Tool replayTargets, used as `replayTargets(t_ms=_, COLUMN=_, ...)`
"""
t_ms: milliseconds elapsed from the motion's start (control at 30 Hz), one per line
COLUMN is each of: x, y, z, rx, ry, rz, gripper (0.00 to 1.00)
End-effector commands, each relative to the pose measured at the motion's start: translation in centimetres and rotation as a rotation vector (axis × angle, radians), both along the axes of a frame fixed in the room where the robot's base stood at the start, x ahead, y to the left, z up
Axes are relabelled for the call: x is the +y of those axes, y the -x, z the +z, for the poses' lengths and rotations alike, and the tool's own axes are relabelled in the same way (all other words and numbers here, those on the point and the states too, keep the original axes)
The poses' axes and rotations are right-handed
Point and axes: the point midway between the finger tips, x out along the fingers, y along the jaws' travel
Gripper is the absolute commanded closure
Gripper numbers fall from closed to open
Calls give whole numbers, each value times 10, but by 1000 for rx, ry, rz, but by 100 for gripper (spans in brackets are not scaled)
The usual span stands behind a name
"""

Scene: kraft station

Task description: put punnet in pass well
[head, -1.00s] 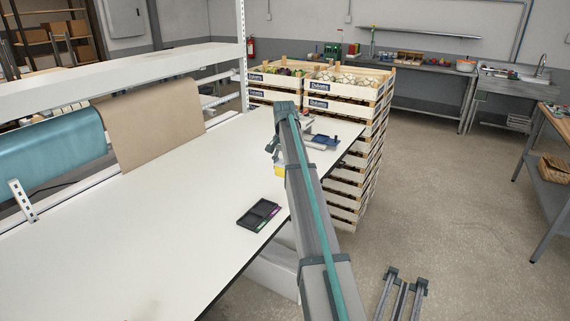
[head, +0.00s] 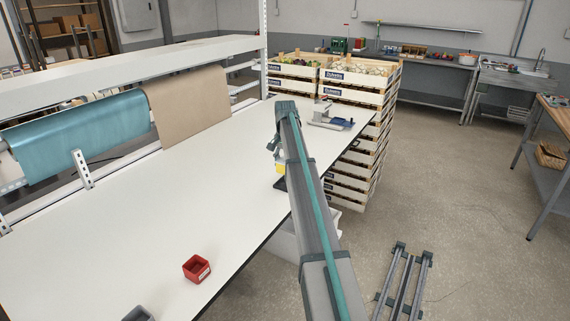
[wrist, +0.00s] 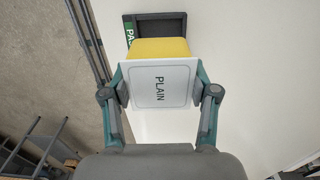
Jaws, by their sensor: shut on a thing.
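My gripper (wrist: 160,92) is shut on the punnet, gripping it from both sides. The punnet shows a white face (wrist: 160,88) marked PLAIN and a yellow part (wrist: 158,48) beyond it in the wrist view. In the head view the yellow part (head: 280,169) shows under my gripper (head: 277,147). A dark tray (wrist: 183,24) with a green label (wrist: 130,30) reading "PAS" lies just beyond the punnet, partly hidden by it. In the head view only a dark bit of the tray (head: 281,185) shows beside my arm. I cannot tell the punnet's height over the tray.
A red bin (head: 197,268) and a grey bin (head: 138,314) stand on the white table (head: 150,225) near its front edge. A blue-and-grey device (head: 330,121) stands at the far end. Stacked crates (head: 365,150) rise beyond. The table's middle is clear.

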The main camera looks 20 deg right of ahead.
Motion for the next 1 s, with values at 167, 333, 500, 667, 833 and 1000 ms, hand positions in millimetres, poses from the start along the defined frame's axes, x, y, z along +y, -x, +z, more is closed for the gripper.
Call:
replayTargets(t_ms=167, x=0, y=0, z=-9, rx=0, ry=0, rz=0, gripper=72)
replayTargets(t_ms=333, x=0, y=0, z=-21, rx=0, ry=0, rz=0, gripper=72)
replayTargets(t_ms=500, x=0, y=0, z=-36, rx=0, ry=0, rz=0, gripper=72)
replayTargets(t_ms=667, x=0, y=0, z=-46, rx=1, ry=0, rz=0, gripper=72)
replayTargets(t_ms=833, x=0, y=0, z=-53, rx=0, ry=0, rz=0, gripper=72)
replayTargets(t_ms=1000, x=0, y=-1, z=-54, rx=0, ry=0, rz=0, gripper=72)
